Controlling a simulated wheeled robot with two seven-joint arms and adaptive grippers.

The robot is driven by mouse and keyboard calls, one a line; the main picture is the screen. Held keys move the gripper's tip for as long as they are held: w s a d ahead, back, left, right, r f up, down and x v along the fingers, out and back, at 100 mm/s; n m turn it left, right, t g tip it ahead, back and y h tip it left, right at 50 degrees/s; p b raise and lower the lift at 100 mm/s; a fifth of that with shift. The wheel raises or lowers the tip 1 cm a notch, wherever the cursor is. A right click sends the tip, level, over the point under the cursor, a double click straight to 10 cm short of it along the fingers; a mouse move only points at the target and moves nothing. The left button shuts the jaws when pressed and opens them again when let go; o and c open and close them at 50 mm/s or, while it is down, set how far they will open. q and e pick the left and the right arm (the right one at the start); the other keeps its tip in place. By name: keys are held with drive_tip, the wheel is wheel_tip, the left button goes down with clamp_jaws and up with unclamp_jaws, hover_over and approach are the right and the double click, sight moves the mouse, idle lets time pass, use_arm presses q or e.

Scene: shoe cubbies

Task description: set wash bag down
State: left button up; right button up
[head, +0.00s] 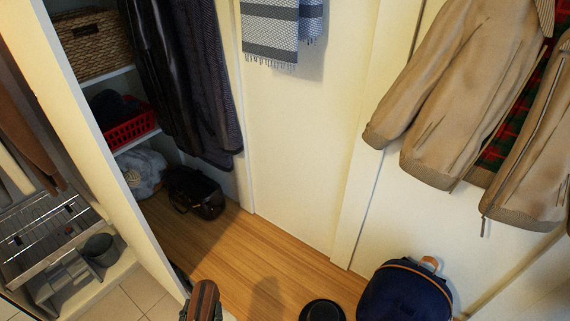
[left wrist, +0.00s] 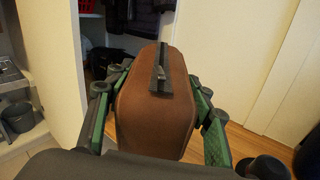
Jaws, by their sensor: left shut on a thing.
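The brown wash bag (head: 205,297) with a dark strip along its top is at the bottom edge of the head view. In the left wrist view the wash bag (left wrist: 155,118) fills the middle. My left gripper (left wrist: 157,105) is shut on it, with green-and-black fingers on both its sides. The bag is held roughly upright in front of the wooden floor (head: 225,240). Its underside is hidden, so I cannot tell its height above the floor. My right gripper is in neither view.
A black hat-like object (head: 322,311) and a navy backpack (head: 405,292) are at the lower right. A black bag (head: 196,192) sits by the cubby shelves, near a red basket (head: 130,128). A white partition (head: 100,135) stands left. The middle floor is clear.

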use_arm(q)
drive_tip(key=shift+t, duration=0.3)
drive_tip(key=s+r+p, duration=0.1)
drive_tip(key=r+p, duration=0.2)
drive_tip(key=s+r+p, duration=0.2)
drive_tip(key=r+p, duration=0.1)
drive_tip(key=r, duration=0.1)
drive_tip(key=s+r+p, duration=0.1)
drive_tip(key=r+p, duration=0.2)
drive_tip(key=shift+s+a+r, duration=0.15)
drive_tip(key=shift+s, duration=0.1)
drive_tip(key=s+r+p, duration=0.4)
drive_tip(key=r+p, duration=0.1)
drive_tip(key=p, duration=0.3)
drive_tip(key=shift+d+p, duration=0.3)
drive_tip(key=shift+p, duration=0.1)
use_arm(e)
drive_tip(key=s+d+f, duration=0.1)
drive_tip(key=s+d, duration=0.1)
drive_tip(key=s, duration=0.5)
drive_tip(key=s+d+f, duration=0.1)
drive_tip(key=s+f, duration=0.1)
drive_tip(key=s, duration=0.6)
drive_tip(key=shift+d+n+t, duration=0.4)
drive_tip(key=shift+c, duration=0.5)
